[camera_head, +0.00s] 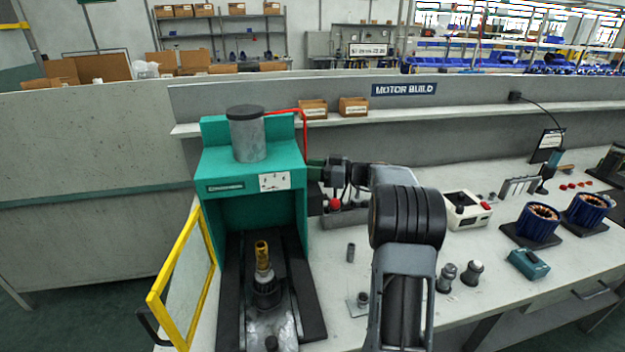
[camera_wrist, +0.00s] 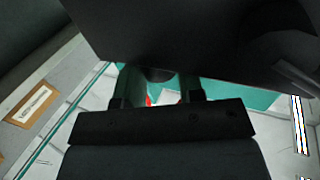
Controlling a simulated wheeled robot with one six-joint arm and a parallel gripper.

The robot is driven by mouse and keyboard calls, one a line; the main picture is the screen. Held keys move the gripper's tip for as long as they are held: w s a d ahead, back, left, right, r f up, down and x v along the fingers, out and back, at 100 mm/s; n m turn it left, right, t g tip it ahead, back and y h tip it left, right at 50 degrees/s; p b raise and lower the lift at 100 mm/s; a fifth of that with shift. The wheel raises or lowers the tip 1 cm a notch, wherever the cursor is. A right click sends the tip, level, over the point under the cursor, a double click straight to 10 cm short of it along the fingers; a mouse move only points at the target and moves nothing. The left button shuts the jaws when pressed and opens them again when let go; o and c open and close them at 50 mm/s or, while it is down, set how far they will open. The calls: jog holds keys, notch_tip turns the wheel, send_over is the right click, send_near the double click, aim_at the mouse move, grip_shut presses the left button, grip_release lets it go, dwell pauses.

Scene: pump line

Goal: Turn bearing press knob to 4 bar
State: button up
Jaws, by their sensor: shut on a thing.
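The green bearing press (camera_head: 222,160) stands at the left of the bench, with a grey cylinder (camera_head: 247,140) on top and a small white gauge panel (camera_head: 274,182) on its front. My gripper (camera_head: 322,172) reaches the press's right side at upper height. In the wrist view my gripper (camera_wrist: 158,88) has its two fingers on either side of a dark rounded knob (camera_wrist: 160,75), shut on it. Most of the knob is hidden by the fingers and a dark block. The knob's setting and the gauge reading are too small to tell.
A yellow-framed guard (camera_head: 180,285) stands open at the press's left front. A red pipe (camera_head: 304,130) runs down the press's right side. A red button (camera_head: 334,204) sits below my gripper. A white control box (camera_head: 466,210) and blue stators (camera_head: 538,222) stand to the right.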

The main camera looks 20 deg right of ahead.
jog(key=o, duration=0.9)
jog(key=b+v, duration=0.2)
jog(key=v, duration=1.1)
jog(key=shift+s+d, duration=0.25)
jog(key=shift+d, duration=0.1)
